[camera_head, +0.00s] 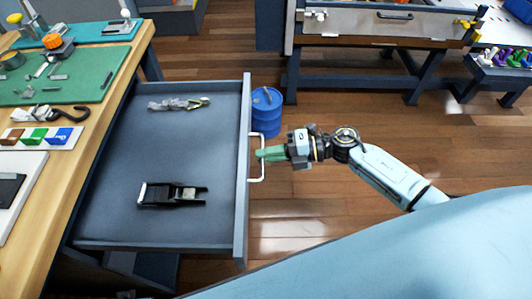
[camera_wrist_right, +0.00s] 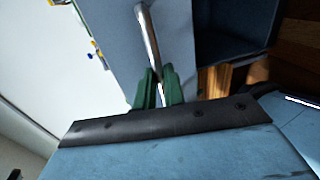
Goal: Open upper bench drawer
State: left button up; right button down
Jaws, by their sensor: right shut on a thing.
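The upper bench drawer (camera_head: 215,130) is dark grey and stands pulled well out from the wooden bench (camera_head: 105,110). A pale bar handle (camera_head: 263,170) is on its front panel; the handle also shows in the right wrist view (camera_wrist_right: 147,35). My right gripper (camera_head: 262,154) is shut on the handle, its green fingers around the bar. The green fingers also show in the right wrist view (camera_wrist_right: 158,85). Inside the drawer lie a black buckle-like piece (camera_head: 172,194) and a grey strap with a metal hook (camera_head: 180,103). My left gripper is not in view.
A blue drum (camera_head: 266,112) stands on the floor just behind the handle. The bench top holds a green mat (camera_head: 95,75), a black hook (camera_head: 68,112) and coloured blocks (camera_head: 38,135). Another bench (camera_head: 385,30) stands at the back. The wooden floor between is mostly clear.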

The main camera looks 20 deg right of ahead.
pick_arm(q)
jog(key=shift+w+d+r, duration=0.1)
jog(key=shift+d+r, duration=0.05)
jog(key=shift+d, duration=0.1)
pick_arm(e)
jog(key=shift+s+d, duration=0.1)
jog(key=shift+d, duration=0.05)
jog(key=c, duration=1.5)
grip_release()
